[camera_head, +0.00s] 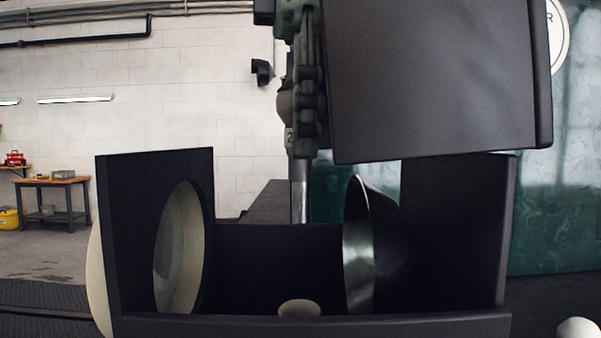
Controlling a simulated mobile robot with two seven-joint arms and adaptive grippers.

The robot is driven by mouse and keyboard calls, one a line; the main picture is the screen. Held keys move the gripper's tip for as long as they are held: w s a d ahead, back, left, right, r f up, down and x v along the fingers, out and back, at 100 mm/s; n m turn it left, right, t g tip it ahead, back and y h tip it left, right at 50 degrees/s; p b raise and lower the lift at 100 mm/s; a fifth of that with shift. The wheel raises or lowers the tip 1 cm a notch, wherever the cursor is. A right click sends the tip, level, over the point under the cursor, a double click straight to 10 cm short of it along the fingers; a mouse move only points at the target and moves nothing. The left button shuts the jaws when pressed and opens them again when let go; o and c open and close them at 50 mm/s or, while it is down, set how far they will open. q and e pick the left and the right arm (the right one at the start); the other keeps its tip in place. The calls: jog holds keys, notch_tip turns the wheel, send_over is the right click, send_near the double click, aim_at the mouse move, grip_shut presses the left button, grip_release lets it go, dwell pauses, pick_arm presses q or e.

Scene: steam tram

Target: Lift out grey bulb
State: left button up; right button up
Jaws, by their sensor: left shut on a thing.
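A dark open-topped lamp box (412,326) stands in front of me, with a round pale lens (180,250) in its left wall and a shiny bowl-shaped reflector (358,255) on its right side. My left gripper (302,125) is above the box, seen nearly edge-on. My right gripper is not in view.
A large dark panel (430,75) hangs over the box's right half, close beside my left gripper. A white ball (579,329) shows at the bottom right. A workbench (52,183) stands far left. Open air lies above the box's left half.

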pick_arm(q)
jog(key=shift+r, duration=0.5)
jog(key=shift+r, duration=0.95)
